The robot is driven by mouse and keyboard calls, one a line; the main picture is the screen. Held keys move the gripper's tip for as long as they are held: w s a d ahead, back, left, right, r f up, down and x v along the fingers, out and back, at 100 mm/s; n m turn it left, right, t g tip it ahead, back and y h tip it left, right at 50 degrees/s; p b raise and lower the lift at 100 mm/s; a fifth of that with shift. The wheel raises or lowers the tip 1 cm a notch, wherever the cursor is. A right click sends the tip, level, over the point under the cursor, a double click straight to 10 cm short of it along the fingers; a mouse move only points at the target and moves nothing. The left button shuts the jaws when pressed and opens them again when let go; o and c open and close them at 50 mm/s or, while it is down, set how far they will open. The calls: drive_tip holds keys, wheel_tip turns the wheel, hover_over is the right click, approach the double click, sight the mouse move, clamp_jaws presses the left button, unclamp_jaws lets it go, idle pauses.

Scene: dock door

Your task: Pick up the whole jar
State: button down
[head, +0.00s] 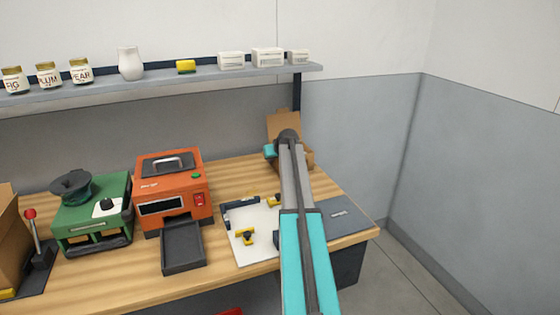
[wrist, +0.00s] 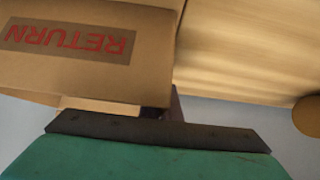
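Three labelled jars with gold lids stand upright at the left of the wall shelf in the head view: a FIG-like label, partly cut off (head: 13,80), a PLUM jar (head: 48,75) and a PEAR jar (head: 82,71). No break shows on them at this size. My arm reaches away over the right of the bench. My gripper (head: 271,151) is at its far end, by a cardboard box (head: 284,124), well away from the jars. In the wrist view the box, marked RETURN (wrist: 70,42), is close. A dark bar and teal part fill the bottom; the finger opening is not clear.
The shelf (head: 170,80) also holds a white jug (head: 130,63), a yellow block (head: 186,66) and white boxes (head: 267,57). On the bench (head: 110,270) stand a green machine (head: 92,215), an orange printer (head: 172,190) and a white fixture board (head: 255,220).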

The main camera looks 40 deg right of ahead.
drive_tip(key=shift+r, duration=0.2)
drive_tip(key=shift+r+b, duration=0.5)
drive_tip(key=shift+r, duration=1.05)
drive_tip(key=s+a, duration=0.3)
drive_tip(key=s, duration=0.1)
drive_tip(key=s+a+r+b, duration=0.1)
drive_tip(key=s+a, duration=0.2)
drive_tip(key=s, duration=0.1)
drive_tip(key=s+a+b, duration=0.1)
drive_tip(key=s+a, duration=0.2)
drive_tip(key=s, duration=0.2)
drive_tip(key=shift+s+r, duration=0.1)
drive_tip(key=shift+r, duration=0.2)
